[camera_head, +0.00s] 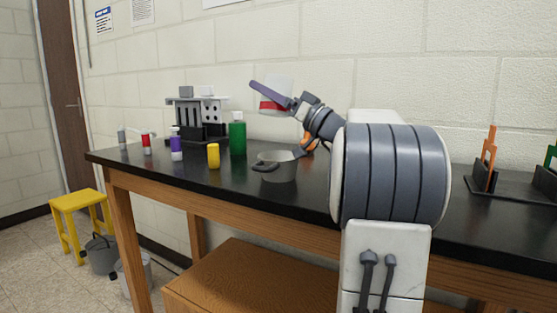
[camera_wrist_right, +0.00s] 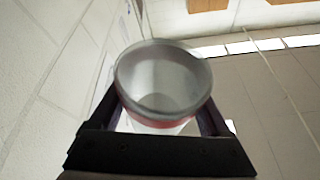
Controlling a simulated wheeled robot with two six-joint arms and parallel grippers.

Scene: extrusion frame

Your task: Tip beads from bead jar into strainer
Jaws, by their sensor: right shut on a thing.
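My right gripper (camera_head: 270,97) is shut on the bead jar (camera_head: 279,85), a pale jar with a red band, and holds it in the air above the bench. The jar looks close to upright, with a slight lean. In the right wrist view the jar (camera_wrist_right: 163,85) sits between the fingers with a round end facing the camera; I cannot make out beads in it. The strainer (camera_head: 281,171), a grey pot-like vessel with dark handles, stands on the bench below the jar, apart from it. My left gripper is not in view.
On the black bench (camera_head: 225,185) stand a green bottle (camera_head: 237,136), a yellow container (camera_head: 213,156), a purple-banded bottle (camera_head: 176,146) and a red one (camera_head: 146,144). A dark rack (camera_head: 198,118) is behind them. Dark holders (camera_head: 487,178) are at right. My arm covers the bench's middle.

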